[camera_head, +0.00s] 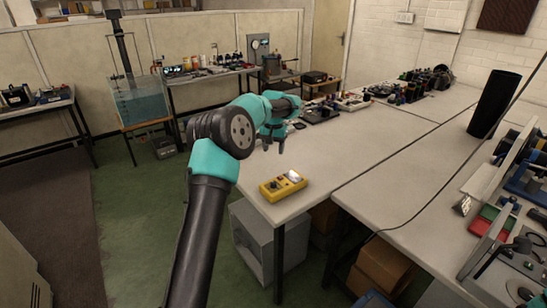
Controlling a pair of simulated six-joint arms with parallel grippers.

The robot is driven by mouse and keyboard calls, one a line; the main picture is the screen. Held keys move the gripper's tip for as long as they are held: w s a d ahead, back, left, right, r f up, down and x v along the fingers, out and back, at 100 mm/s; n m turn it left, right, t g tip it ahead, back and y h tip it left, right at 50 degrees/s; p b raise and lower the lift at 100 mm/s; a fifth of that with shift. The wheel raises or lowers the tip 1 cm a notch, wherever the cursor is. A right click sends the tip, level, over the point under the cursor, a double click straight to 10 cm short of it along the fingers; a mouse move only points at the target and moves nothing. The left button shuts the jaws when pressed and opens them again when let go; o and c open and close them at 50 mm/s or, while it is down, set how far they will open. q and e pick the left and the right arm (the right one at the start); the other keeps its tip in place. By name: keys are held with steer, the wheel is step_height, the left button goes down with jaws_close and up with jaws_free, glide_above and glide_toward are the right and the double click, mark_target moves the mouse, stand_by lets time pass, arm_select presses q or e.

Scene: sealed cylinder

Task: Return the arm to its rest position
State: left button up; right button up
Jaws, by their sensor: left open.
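My left arm rises from the bottom, and its left gripper (273,147) hangs above the near-left end of the pale workbench (375,168). Its fingers point down, and they look open with nothing between them. A yellow box (283,185) with a light patch on top lies on the bench below and a little to the right of the gripper, apart from it. A tall black cylinder (494,104) stands on the bench far to the right of the gripper.
Dark instruments (320,113) lie along the bench's far left edge. A panel with knobs (510,270) and a red-and-green tray (491,220) are at the right. A thin cable crosses the bench, whose middle is mostly clear. A water tank (140,103) stands at the back left.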

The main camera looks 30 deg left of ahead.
arm_select(q)
steer(key=shift+r, duration=0.3)
steer(key=s+d+f+m+h, duration=0.15)
steer(key=s+d+f, duration=0.35)
steer(key=d+f, duration=0.55)
steer(key=s+d+f+m+h, duration=0.15)
steer(key=s+d+f, duration=0.5)
steer(key=f, duration=0.75)
steer(key=s+d+f+n, duration=0.1)
steer(key=s+f, duration=0.2)
steer(key=s, duration=0.5)
steer(key=s+d+f, duration=0.2)
steer(key=s+f, duration=0.2)
steer(key=s, duration=0.5)
steer(key=s+d+f+n, duration=0.1)
steer(key=s+f, duration=0.3)
steer(key=s, duration=0.5)
steer(key=shift+s+d+n+t+h, duration=0.15)
steer(key=shift+d+n+t+h, duration=0.2)
steer(key=shift+d, duration=0.35)
